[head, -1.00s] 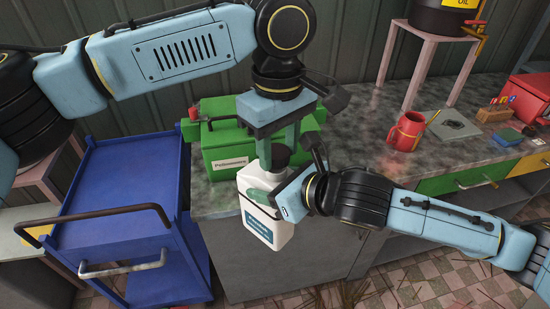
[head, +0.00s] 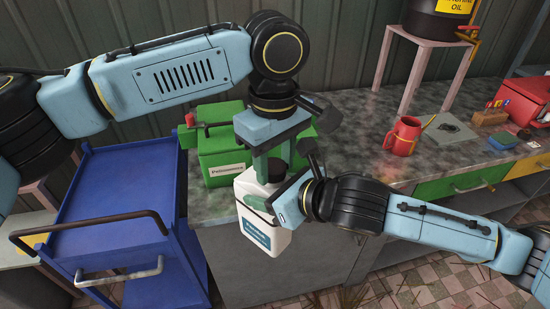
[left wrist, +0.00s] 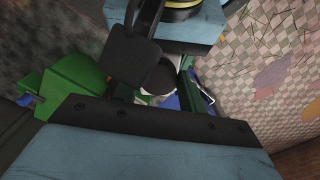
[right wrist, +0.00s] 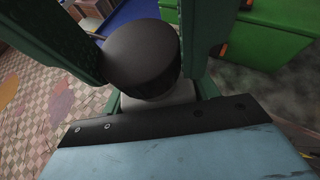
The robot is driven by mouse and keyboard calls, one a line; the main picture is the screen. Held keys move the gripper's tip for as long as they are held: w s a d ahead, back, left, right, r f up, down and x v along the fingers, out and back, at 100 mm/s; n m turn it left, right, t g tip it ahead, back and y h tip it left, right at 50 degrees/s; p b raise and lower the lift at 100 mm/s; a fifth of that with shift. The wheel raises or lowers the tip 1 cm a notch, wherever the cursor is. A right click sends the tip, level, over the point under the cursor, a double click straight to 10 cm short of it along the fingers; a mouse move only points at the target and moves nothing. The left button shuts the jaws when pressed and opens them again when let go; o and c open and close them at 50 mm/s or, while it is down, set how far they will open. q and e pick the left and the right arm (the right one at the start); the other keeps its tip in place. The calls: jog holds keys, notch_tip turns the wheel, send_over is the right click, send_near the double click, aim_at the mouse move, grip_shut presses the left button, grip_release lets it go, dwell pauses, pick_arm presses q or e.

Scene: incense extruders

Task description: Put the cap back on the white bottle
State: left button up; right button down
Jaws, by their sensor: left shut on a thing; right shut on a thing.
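The white bottle (head: 265,230) with a blue-green label is upright in front of the counter's edge. My right gripper (head: 260,203) is shut on its upper part from the right. The black cap (head: 276,172) is directly above the bottle's top, between the green fingers of my left gripper (head: 274,164), which points down and is shut on it. In the right wrist view the cap (right wrist: 143,58) covers the bottle's neck (right wrist: 155,103); whether it is seated or just above cannot be told. The left wrist view shows the cap (left wrist: 160,78) partly hidden.
A green box (head: 222,160) stands on the counter (head: 345,165) just behind the bottle. A blue cart (head: 115,195) is at the left. A red mug (head: 403,136) and small items are farther right. The counter's middle is clear.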

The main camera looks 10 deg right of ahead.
pick_arm(q)
jog(key=shift+f, duration=0.55)
jog(key=o, duration=0.9)
jog(key=shift+r, duration=2.3)
jog(key=r+n, duration=0.3)
jog(key=shift+w+a+r, duration=0.1)
jog(key=shift+w, duration=0.1)
